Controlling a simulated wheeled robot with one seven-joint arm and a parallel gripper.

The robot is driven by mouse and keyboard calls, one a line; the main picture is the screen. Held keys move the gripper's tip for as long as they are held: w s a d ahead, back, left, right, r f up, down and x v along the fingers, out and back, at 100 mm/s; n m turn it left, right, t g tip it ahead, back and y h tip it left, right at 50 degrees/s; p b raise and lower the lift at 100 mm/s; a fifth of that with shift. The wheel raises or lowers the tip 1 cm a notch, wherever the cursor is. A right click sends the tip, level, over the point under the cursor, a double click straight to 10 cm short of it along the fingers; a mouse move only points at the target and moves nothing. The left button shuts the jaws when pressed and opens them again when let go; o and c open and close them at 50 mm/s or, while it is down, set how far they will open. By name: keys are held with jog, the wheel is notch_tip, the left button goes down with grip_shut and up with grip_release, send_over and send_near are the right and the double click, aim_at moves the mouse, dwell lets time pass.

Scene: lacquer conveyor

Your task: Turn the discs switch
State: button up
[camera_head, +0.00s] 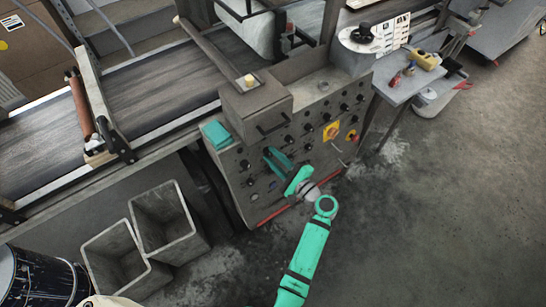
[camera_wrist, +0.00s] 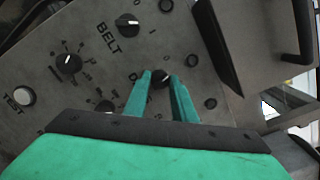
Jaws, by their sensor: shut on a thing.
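My gripper (camera_wrist: 160,92) reaches the front of the grey control panel (camera_head: 315,130); the gripper also shows in the head view (camera_head: 274,158). Its two green fingers are shut on a small black rotary knob (camera_wrist: 162,75), one on each side. A label starting with "D" sits just left of this knob, the rest hidden by a finger, so I take it as the discs switch. The knob has a light pointer mark. In the head view my gripper covers this knob.
The belt knob (camera_wrist: 128,25) is above left, a dial (camera_wrist: 68,65) further left, and a white test button (camera_wrist: 24,96) at the far left. Grey bins (camera_head: 167,225) stand left on the floor.

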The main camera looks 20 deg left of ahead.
jog(key=shift+n+g, duration=0.3)
jog(key=shift+n, duration=1.4)
jog(key=o, duration=1.1)
jog(key=shift+c, duration=0.2)
jog(key=v, duration=1.1)
jog(key=shift+f, duration=0.1)
